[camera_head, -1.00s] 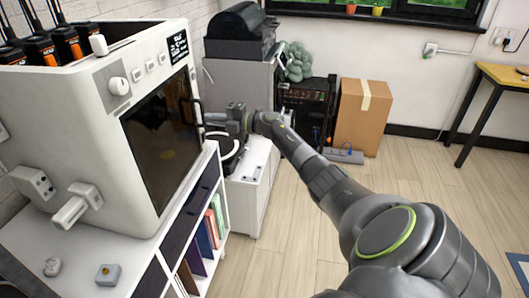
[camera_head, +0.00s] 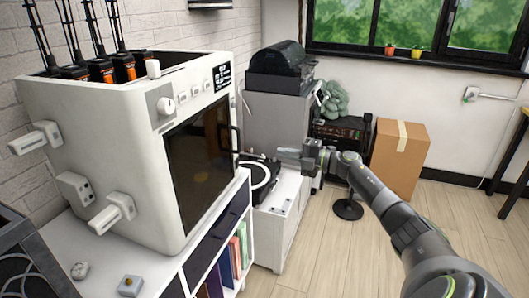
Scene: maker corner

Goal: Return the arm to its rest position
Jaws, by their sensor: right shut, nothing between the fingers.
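My right gripper (camera_head: 292,155) is at the end of my right arm, which reaches in from the lower right. Its fingers are shut with nothing between them and point left. It hangs in front of the low white cabinet, to the right of the white oven-like machine (camera_head: 110,150) and apart from the machine's door handle. The machine's dark glass door (camera_head: 203,155) looks closed. My left gripper is not in view.
The machine stands on a white shelf unit (camera_head: 150,268) with books below. A turntable-like device (camera_head: 262,178) sits on the low cabinet behind the gripper. A cardboard box (camera_head: 398,158) stands on the floor at right. The wooden floor (camera_head: 330,255) is clear in the middle.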

